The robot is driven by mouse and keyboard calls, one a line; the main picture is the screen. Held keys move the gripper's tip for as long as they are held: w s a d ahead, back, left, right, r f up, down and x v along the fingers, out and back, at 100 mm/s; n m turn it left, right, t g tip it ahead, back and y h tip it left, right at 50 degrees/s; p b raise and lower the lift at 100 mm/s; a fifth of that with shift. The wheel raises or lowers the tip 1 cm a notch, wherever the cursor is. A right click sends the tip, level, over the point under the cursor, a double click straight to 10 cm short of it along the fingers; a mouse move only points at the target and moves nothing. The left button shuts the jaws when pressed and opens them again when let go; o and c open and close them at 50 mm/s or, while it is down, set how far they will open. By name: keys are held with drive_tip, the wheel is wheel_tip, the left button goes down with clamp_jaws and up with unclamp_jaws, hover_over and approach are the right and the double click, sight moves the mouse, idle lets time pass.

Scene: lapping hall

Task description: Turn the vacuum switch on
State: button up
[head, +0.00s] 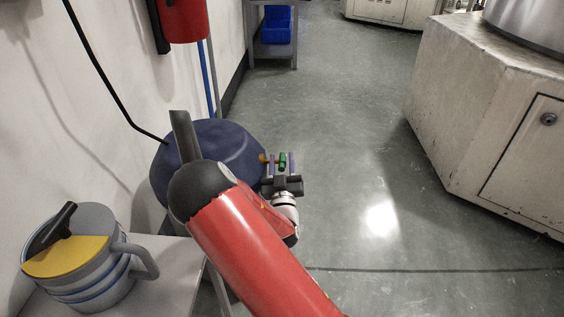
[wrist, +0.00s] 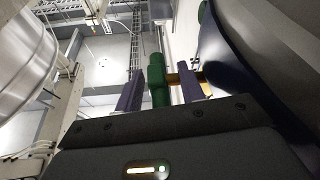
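A green switch lever (head: 282,160) sits on a short brass stem (head: 264,158) at the right side of a dark blue rounded vessel (head: 215,145), which looks like the vacuum. My gripper (head: 281,167) is at the lever, with its purple fingers on either side of it. In the wrist view, the green lever (wrist: 158,82) stands upright between the two fingers of my gripper (wrist: 160,88). The fingers look open, with a narrow gap to the lever on the left. The brass stem (wrist: 186,78) passes behind the right finger to the vessel (wrist: 228,60). My arm hides part of the vessel.
A grey pot with a yellow lid section (head: 85,260) stands on a small table (head: 185,285) at lower left. A red cylinder (head: 184,20) hangs on the wall. A large pale machine (head: 470,120) stands at right. The floor (head: 350,150) between is clear.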

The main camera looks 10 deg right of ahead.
clamp_jaws()
